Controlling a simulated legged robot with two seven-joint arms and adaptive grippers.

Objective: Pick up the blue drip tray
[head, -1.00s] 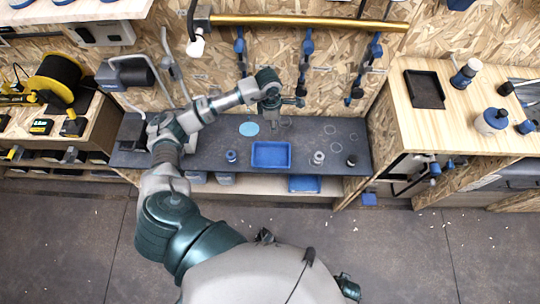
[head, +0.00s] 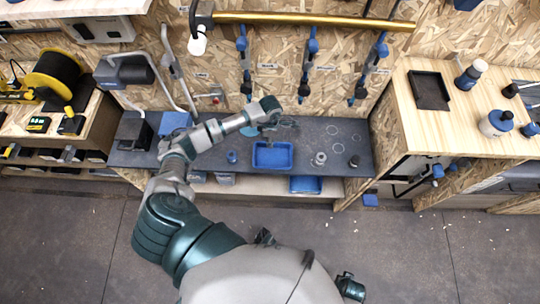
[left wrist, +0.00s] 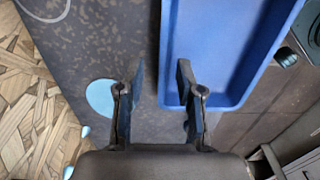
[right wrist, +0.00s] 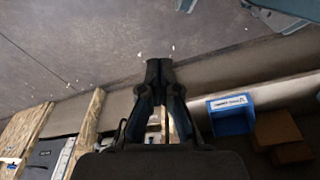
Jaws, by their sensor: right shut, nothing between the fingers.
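The blue drip tray (head: 272,160) is a shallow rectangular tray lying on the dark bench top (head: 345,150). It also fills the upper right of the left wrist view (left wrist: 225,45). My left gripper (head: 270,133) is above the back edge of the tray. In the left wrist view my left gripper (left wrist: 160,85) is open and empty. One finger shows over the bench and the other over the tray, with the tray's side wall between them. The height gap is hard to tell. My right gripper (right wrist: 160,68) is shut and empty, away from the tray.
A second blue tray (head: 305,184) is on the shelf below. A blue cup (head: 232,157), a grey cylinder (head: 320,158) and a dark cap (head: 354,161) stand beside the tray. Blue clamps (head: 306,60) hang on the wall behind. The right wrist view shows a blue bin (right wrist: 231,115).

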